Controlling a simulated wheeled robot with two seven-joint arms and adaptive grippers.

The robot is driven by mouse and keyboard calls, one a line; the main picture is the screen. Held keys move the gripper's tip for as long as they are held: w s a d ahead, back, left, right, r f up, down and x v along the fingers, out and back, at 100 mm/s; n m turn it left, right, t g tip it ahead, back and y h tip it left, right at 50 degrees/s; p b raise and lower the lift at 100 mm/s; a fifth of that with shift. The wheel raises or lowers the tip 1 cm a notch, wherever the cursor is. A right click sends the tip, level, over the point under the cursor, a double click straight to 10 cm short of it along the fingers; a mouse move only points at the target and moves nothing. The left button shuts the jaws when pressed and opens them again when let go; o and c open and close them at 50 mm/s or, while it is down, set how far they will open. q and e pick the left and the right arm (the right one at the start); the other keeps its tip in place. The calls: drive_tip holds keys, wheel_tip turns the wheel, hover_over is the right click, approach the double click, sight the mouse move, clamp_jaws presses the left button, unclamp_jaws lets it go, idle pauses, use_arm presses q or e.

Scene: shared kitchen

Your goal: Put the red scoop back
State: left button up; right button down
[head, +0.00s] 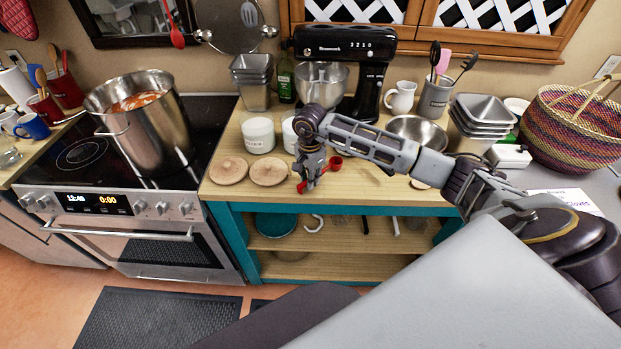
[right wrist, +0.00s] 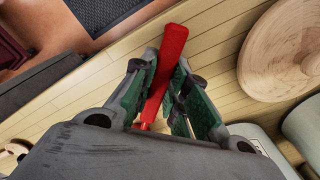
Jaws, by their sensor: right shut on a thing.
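The red scoop (head: 336,163) is at the front of the wooden worktop, by two white canisters. My right gripper (head: 309,180) is shut on its red handle, which sticks out past the fingers. In the right wrist view the handle (right wrist: 168,60) runs between the green-padded fingers (right wrist: 165,95). The scoop's bowl is mostly hidden there by my gripper. I cannot tell whether the scoop touches the worktop. My left gripper is not in view.
A white canister (head: 258,136) stands left of my arm; a second (head: 289,137) is partly hidden. Two round wooden lids (head: 229,170) (head: 268,172) lie in front. A mixer (head: 345,60) and steel bowl (head: 415,130) stand behind. A large pot (head: 150,125) is on the stove.

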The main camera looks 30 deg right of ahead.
drive_tip(key=c, duration=1.4)
unclamp_jaws()
drive_tip(key=shift+f, duration=0.1)
drive_tip(key=shift+r+b, duration=1.05)
drive_tip(key=shift+r, duration=5.1)
